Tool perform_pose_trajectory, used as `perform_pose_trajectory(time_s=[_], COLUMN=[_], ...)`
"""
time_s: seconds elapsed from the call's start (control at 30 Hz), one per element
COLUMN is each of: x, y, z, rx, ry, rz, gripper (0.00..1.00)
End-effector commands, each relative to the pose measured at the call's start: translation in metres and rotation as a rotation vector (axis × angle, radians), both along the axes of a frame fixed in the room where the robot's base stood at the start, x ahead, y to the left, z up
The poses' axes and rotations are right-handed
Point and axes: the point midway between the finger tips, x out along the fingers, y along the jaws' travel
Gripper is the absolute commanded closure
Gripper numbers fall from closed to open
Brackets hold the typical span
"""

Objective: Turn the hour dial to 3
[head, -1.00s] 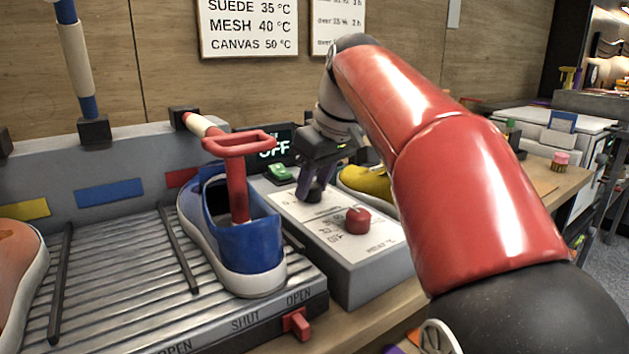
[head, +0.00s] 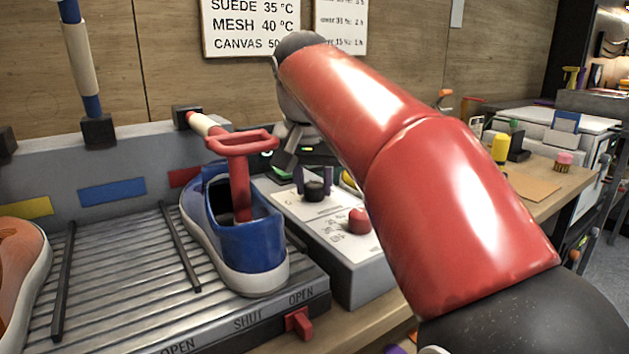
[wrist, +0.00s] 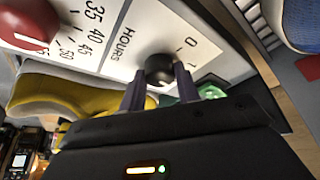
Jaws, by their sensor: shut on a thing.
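The hour dial (wrist: 160,67) is a small black knob beside the printed word HOURS in the wrist view, with a 0 and a 1 on the panel near it. In the head view the dial (head: 316,190) stands on the white face of the grey control box (head: 362,277). My gripper (wrist: 161,84) has its two dark fingers on either side of the dial, shut on it; in the head view the fingers (head: 313,182) flank it too. I cannot tell which number the dial points to.
A red knob (head: 359,221) sits nearby on the same panel, by a scale including 35 to 50. A blue shoe (head: 250,240) with a red-handled stretcher stands left of the box on the ribbed rack. A yellow shoe (wrist: 75,95) lies close to my gripper. My forearm hides the display.

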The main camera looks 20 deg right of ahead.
Motion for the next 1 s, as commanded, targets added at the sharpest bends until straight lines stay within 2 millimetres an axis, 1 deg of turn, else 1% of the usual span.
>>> perform_pose_trajectory(time_s=[0.2,0.4,0.63,1.0], x=[0.0006,0.0009,0.0008,0.0007], y=[0.0017,0.0018,0.0021,0.0022], z=[0.0004,0.0,0.0003,0.0001], rx=[0.001,0.001,0.002,0.002], ry=[-0.001,0.0,0.0,0.001], rz=[-0.146,-0.234,-0.276,-0.283], gripper=[0.91,0.91,0.91,0.91])
